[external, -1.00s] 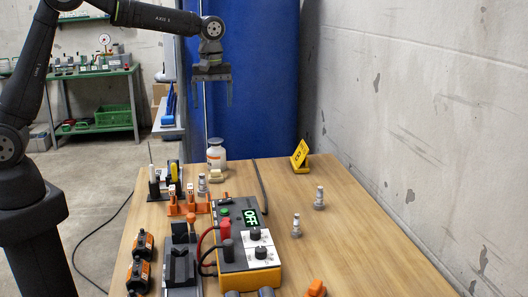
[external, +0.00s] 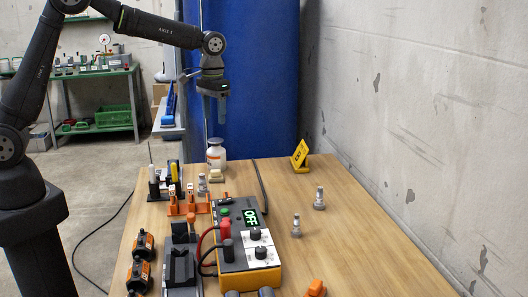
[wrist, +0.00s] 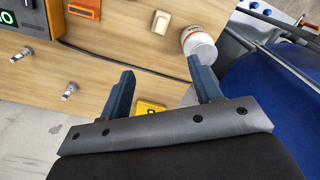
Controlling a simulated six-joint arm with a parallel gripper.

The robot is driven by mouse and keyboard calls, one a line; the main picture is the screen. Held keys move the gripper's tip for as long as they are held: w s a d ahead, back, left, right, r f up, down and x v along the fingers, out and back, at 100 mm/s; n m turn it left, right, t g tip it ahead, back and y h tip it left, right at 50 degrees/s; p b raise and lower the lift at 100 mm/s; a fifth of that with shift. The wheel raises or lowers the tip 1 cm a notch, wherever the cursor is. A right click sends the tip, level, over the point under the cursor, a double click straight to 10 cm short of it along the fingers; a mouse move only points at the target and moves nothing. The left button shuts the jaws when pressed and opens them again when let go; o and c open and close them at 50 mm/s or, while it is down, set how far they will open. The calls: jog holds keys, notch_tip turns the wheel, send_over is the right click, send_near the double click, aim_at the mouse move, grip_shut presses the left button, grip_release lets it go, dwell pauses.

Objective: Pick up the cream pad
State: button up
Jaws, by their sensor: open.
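The cream pad (external: 216,175) is a small pale block on the wooden table, just in front of a white bottle. It also shows in the wrist view (wrist: 161,22), near the top edge beside the bottle. My gripper (external: 217,112) is above the far end of the table, well above the pad and apart from it. In the wrist view its two blue-grey fingers (wrist: 160,72) are spread with nothing between them, and the pad lies beyond their tips.
The white bottle (external: 216,153) with an orange label stands right behind the pad. Orange holders (external: 188,204) and a meter box (external: 246,245) are nearer the front. The table's right side is mostly clear.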

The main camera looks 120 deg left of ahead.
notch_tip(320, 180, down, 2)
jog(key=m, duration=0.6)
send_near(215, 170)
jog(key=shift+m, duration=0.3)
jog(key=f, duration=0.5)
jog(key=shift+w+a+f, duration=0.1)
jog(key=shift+w, duration=0.1)
jog(key=shift+s+f, duration=0.15)
jog(key=shift+f, duration=2.5)
jog(key=shift+c, duration=0.5)
jog(key=c, duration=1)
